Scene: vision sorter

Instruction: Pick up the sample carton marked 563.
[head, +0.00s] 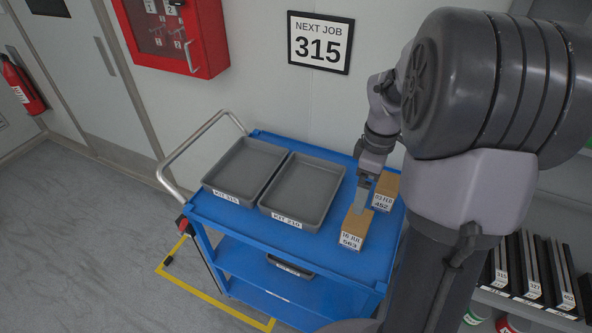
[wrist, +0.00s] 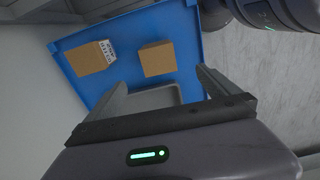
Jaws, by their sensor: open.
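The carton marked 563 (head: 353,230) is a brown box with a white label, standing near the front right of the blue cart's top. In the wrist view a plain brown carton (wrist: 157,59) appears to be this one; its label is hidden there. My gripper (head: 360,207) hangs over the cart, its tips overlapping the back of carton 563 in the head view; the height gap is unclear. In the wrist view my gripper (wrist: 162,84) has its fingers wide apart with nothing between them, and the carton lies beyond the tips.
Carton 452 (head: 386,189) stands behind carton 563, towards the wall; it also shows in the wrist view (wrist: 86,60). Two empty grey trays, one at left (head: 244,166) and one in the middle (head: 316,178), sit on the blue cart (head: 374,255). A sign reads 315.

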